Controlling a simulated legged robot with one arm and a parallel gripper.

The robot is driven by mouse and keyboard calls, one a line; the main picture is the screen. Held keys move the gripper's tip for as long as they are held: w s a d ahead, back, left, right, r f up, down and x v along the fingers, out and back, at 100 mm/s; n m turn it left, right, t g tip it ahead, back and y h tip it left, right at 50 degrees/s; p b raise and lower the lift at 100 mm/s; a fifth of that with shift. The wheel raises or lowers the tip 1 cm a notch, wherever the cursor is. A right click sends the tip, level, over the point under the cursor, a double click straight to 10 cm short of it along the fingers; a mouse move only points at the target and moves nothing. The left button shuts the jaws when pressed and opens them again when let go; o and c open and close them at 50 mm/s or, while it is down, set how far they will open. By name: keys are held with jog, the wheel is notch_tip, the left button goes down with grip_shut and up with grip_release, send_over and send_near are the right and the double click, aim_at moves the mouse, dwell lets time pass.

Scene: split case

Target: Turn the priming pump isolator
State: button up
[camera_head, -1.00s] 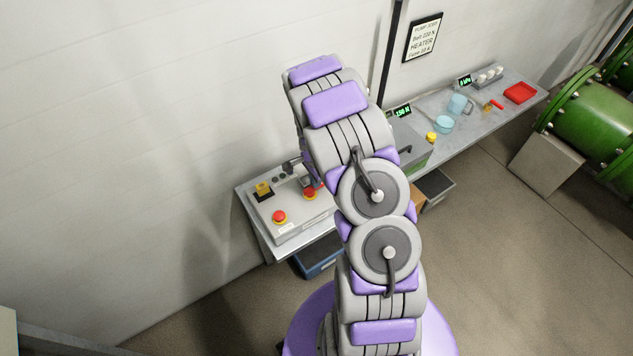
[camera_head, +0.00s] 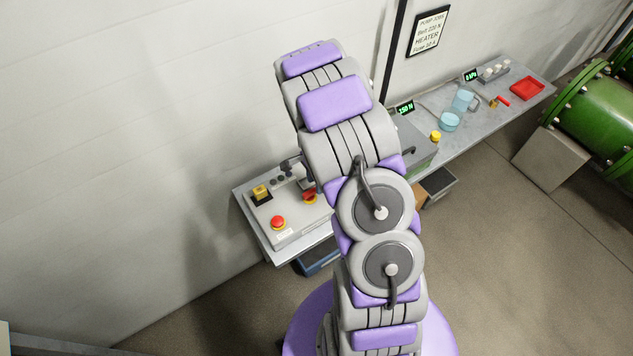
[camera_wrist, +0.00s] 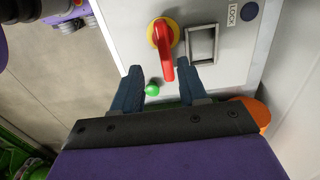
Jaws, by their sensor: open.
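The isolator is a red handle (camera_wrist: 167,66) on a round yellow plate (camera_wrist: 154,33), on a pale grey panel in the wrist view. The handle points down the picture, toward my gripper. My gripper (camera_wrist: 159,69) is open, its two dark fingers apart, with the handle's lower end between the fingertips in the picture. Whether the fingers touch it or stand above it cannot be told.
A green button (camera_wrist: 152,89) lies near the left finger. A rectangular frame (camera_wrist: 201,45) and a LOCK label (camera_wrist: 233,15) are to the right. In the head view, the box also carries a red mushroom button (camera_head: 278,222) and a yellow switch (camera_head: 260,192).

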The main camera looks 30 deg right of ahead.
notch_tip(320, 180, up, 11)
jog(key=a, duration=0.1)
notch_tip(320, 180, up, 4)
jog(key=p, duration=0.1)
send_over(313, 191)
jog(key=shift+s+d+r+t, duration=0.1)
jog(key=shift+d+t, duration=0.15)
jog(key=shift+t, duration=0.15)
jog(key=shift+s, duration=0.1)
jog(key=s+a+r+n+b, duration=0.1)
jog(key=s+a+r+n, duration=0.25)
jog(key=s+a, duration=0.2)
jog(key=s+a+r+n+g+b, duration=0.1)
jog(key=s+a+r+n+b, duration=0.1)
jog(key=s+a+n, duration=0.35)
jog(key=s+a+r+n+b, duration=0.1)
jog(key=s+a+r+n, duration=0.2)
jog(key=s, duration=0.5)
jog(key=s+a+n+g+b, duration=0.1)
jog(key=s+n, duration=0.4)
jog(key=s, duration=0.5)
jog(key=shift+s+a+n+b, duration=0.35)
jog(key=shift+a+n+b, duration=0.05)
jog(key=shift+a, duration=0.05)
